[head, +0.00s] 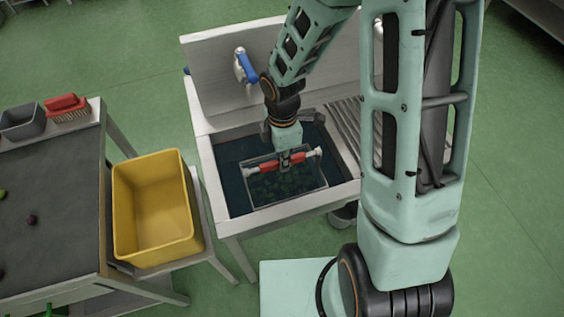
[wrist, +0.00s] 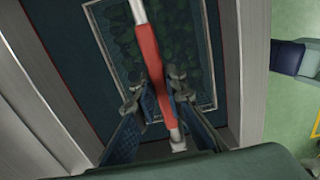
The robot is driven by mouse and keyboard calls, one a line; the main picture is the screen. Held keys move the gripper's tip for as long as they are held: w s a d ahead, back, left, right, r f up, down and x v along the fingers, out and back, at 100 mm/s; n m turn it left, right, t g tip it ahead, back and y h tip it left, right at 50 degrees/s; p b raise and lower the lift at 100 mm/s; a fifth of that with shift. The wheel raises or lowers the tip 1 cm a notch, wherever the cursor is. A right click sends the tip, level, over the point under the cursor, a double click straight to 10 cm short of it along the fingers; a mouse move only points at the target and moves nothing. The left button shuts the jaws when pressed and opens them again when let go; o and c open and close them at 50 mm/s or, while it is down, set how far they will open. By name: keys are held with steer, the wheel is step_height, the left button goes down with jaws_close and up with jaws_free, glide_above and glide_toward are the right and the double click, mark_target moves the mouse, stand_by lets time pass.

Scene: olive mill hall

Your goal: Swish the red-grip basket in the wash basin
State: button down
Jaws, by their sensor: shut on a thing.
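The basket (head: 258,190) is a rectangular frame with a red-grip bar across its top and green, leaf-like contents. It is in the dark water of the wash basin (head: 208,151), towards the front of the basin. My gripper (head: 284,160) is above the basket and shut on the red grip. The wrist view shows the fingers (wrist: 153,103) on both sides of the red grip (wrist: 150,62), with the basket (wrist: 213,70) below it. How deep the basket sits in the water is hard to tell.
A blue-handled tap (head: 246,67) is on the backsplash. A ribbed drainboard (head: 345,125) lies right of the basin. A yellow tub (head: 118,205) stands to the left, beside a dark-topped table (head: 50,190) with a red brush (head: 66,106) and grey bin (head: 20,121).

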step_height(320, 180, up, 18)
steer(key=p, duration=0.8)
steer(key=shift+r, duration=0.2)
steer(key=shift+s, duration=0.1)
